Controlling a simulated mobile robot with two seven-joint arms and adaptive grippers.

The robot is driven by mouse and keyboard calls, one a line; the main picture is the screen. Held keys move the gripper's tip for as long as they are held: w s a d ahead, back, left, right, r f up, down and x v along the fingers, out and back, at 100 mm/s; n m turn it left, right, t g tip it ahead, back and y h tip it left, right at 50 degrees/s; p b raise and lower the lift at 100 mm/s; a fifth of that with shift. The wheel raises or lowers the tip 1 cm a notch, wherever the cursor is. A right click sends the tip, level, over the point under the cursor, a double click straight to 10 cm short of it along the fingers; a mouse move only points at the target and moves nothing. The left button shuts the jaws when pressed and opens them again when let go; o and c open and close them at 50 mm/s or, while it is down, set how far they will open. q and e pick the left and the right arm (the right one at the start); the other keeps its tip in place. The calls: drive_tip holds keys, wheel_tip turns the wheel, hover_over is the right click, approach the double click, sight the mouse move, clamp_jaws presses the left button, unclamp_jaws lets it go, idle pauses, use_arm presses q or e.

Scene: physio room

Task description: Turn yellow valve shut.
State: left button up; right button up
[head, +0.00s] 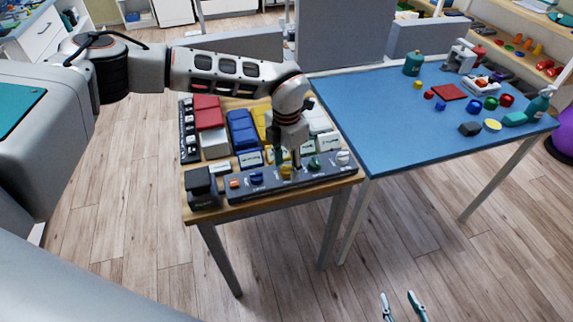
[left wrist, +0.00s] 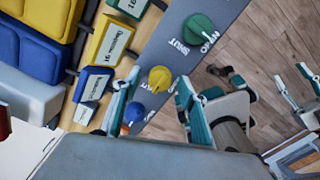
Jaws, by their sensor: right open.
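The yellow valve (head: 285,171) is a round knob on the dark strip along the front of the wooden table. In the left wrist view the yellow valve (left wrist: 160,77) lies between the tips of my left gripper (left wrist: 156,88), with a gap showing on both sides. My left gripper (head: 287,160) is open and points down over the valve, partly hiding it in the head view. A white pointer mark shows on the knob, but its exact setting is too small to read. My right gripper (head: 402,305) is open and empty over the floor at the bottom.
A blue knob (head: 257,178) and a green knob (head: 314,163) flank the valve on the same strip (head: 236,195). A black box (head: 201,188) stands at its left end. Coloured bins (head: 240,128) fill the table behind. A blue table (head: 385,140) with small objects stands right.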

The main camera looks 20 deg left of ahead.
sight(287, 167)
use_arm(q)
drive_tip(key=shift+r, duration=0.1)
wheel_tip(287, 167, up, 12)
idle(0.5)
idle(0.4)
